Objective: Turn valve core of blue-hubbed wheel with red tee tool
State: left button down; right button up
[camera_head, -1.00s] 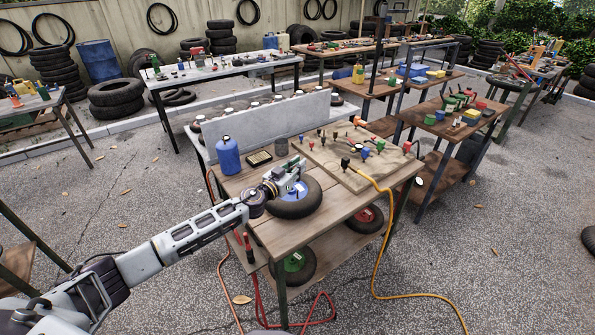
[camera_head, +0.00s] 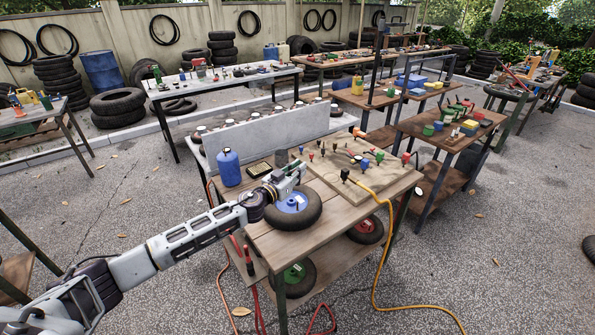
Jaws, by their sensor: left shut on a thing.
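The blue-hubbed wheel (camera_head: 293,208) lies flat on the front of the wooden cart top, and its blue hub faces up. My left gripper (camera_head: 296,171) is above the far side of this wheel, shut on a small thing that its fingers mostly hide. I cannot make out that thing's shape or colour, nor whether it touches the wheel. The valve core is too small to see. My right gripper is not in view.
A blue bottle (camera_head: 229,168) and a dark tray (camera_head: 259,168) stand left of the gripper, before a grey upright panel (camera_head: 265,137). A yellow hose (camera_head: 383,235) runs off the cart's right side. Green-hubbed (camera_head: 294,273) and red-hubbed (camera_head: 367,226) wheels sit on the lower shelf.

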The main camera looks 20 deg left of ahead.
pick_arm(q)
jog(key=shift+r, duration=0.15)
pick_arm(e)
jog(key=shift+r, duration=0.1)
pick_arm(q)
jog(key=shift+r+p, duration=0.5)
jog(key=shift+p, duration=0.05)
jog(key=shift+r+p, duration=0.95)
jog(key=shift+r, duration=0.05)
jog(key=shift+r+p, duration=0.65)
jog(key=shift+r, duration=0.25)
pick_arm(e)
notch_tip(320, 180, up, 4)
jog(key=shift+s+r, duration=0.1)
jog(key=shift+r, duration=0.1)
